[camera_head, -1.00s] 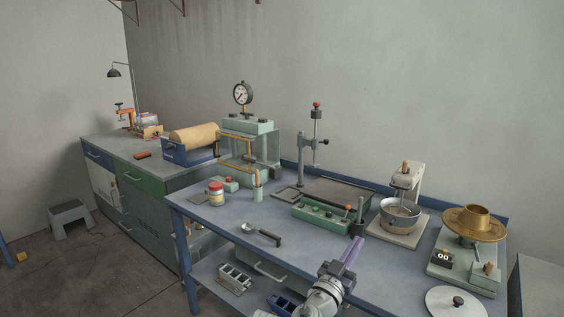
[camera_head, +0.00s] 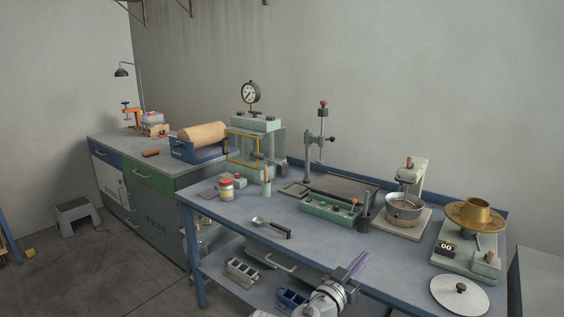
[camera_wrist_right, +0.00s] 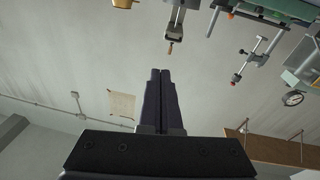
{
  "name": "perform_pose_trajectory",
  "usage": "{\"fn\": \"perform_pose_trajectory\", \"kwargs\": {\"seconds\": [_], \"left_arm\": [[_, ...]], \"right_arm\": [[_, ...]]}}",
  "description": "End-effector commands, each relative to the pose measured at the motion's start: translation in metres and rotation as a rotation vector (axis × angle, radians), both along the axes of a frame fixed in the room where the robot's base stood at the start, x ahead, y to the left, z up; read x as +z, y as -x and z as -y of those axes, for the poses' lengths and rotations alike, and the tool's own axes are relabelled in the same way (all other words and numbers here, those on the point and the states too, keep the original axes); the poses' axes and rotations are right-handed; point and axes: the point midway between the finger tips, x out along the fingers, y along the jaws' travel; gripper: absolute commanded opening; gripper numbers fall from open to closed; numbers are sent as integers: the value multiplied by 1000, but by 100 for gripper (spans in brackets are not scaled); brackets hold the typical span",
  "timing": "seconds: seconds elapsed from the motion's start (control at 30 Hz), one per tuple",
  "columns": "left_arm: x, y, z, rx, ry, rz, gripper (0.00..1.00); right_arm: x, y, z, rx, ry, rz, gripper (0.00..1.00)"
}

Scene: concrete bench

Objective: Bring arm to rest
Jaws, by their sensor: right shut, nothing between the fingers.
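My right gripper (camera_head: 358,262) shows at the bottom centre-right of the head view, over the front edge of the blue bench (camera_head: 262,211). Its purple-grey fingers point up and to the right, and they are empty. In the right wrist view the two dark fingers (camera_wrist_right: 161,75) lie together, with wall and upside-down bench equipment behind them. My left gripper is not in view.
A ladle (camera_head: 271,227) lies near the bench's front edge, left of my right gripper. A mixing bowl (camera_head: 403,207), a scale with a brass pan (camera_head: 476,213) and a round lid (camera_head: 460,293) stand to the right.

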Motion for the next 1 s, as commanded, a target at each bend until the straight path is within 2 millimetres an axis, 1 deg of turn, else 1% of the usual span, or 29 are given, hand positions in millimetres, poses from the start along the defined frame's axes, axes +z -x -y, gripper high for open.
{"fn": "perform_pose_trajectory", "kwargs": {"seconds": [0.17,0.27,0.37,0.47,0.5,0.57,0.6,0.7,0.83,1.0], "left_arm": [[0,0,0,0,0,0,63],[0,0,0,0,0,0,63],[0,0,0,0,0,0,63],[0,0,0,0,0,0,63],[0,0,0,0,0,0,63],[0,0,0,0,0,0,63],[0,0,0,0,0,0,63],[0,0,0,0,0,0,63],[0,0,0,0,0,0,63],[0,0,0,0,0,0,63]], "right_arm": [[-32,9,8,-62,-49,-154,0],[-56,17,11,-94,-85,-278,0],[-88,30,10,-114,-131,-450,0],[-130,49,0,-103,-191,-692,0],[-148,59,-7,-82,-217,-803,0],[-172,74,-21,-32,-252,-967,0],[-186,85,-31,9,-273,-1068,0],[-212,109,-58,131,-314,-1284,0],[-232,136,-91,307,-348,-1493,0],[-244,167,-130,550,-375,-1694,0]]}}
